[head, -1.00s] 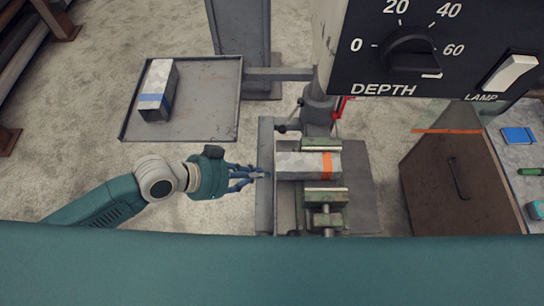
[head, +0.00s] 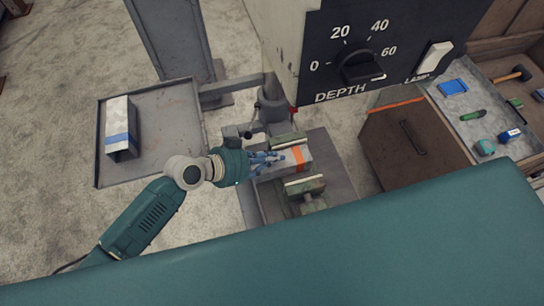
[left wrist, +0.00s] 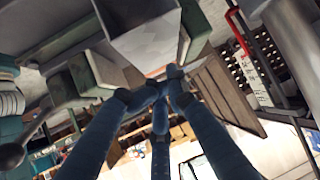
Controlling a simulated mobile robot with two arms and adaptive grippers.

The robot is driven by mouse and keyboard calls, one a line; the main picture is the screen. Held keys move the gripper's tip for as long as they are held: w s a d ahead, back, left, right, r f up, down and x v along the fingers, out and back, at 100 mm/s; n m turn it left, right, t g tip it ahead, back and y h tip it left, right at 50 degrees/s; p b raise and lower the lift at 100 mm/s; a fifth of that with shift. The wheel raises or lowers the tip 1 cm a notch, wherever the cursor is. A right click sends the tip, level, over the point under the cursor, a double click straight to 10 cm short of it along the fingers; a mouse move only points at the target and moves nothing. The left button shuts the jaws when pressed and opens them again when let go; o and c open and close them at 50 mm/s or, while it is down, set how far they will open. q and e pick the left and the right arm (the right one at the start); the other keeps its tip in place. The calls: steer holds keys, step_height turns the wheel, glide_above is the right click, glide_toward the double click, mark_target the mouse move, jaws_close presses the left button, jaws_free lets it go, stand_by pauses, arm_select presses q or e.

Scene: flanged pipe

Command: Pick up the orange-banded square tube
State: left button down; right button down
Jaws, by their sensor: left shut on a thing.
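The orange-banded square tube (head: 293,161) lies in the green vise (head: 304,190) on the drill press table. Its orange band shows near its right end. My left gripper (head: 278,157) is at the tube's left end, its blue fingers shut on it. In the left wrist view the fingers (left wrist: 160,88) meet at the near end of the grey tube (left wrist: 150,45), with vise jaws beside it. The tube still sits between the jaws in the head view; whether they press on it I cannot tell. My right gripper is not in view.
A tray (head: 170,165) at the left holds a blue-banded square tube (head: 121,128). The drill press head (head: 365,50) overhangs the vise. A brown cabinet (head: 405,150) and a bench with tools (head: 465,105) stand at the right. Bare floor lies around the tray.

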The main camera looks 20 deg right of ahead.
arm_select(q)
steer(key=shift+d+f+p, duration=0.1)
steer(key=shift+f+p, duration=0.2)
steer(key=shift+p, duration=0.1)
steer(key=shift+f+b, duration=0.6)
steer(key=shift+b, duration=0.15)
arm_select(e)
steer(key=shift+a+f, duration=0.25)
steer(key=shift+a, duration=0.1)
arm_select(q)
steer(key=shift+s+a, duration=0.1)
steer(key=shift+a, duration=0.1)
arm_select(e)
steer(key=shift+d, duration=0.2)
arm_select(q)
steer(key=shift+s+a+f+b, duration=0.1)
steer(key=shift+a+f+b, duration=0.2)
steer(key=shift+b, duration=0.3)
steer(key=shift+a+r, duration=0.15)
steer(key=shift+r, duration=0.05)
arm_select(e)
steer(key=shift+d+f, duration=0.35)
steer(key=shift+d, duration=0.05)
arm_select(q)
steer(key=shift+r, duration=0.1)
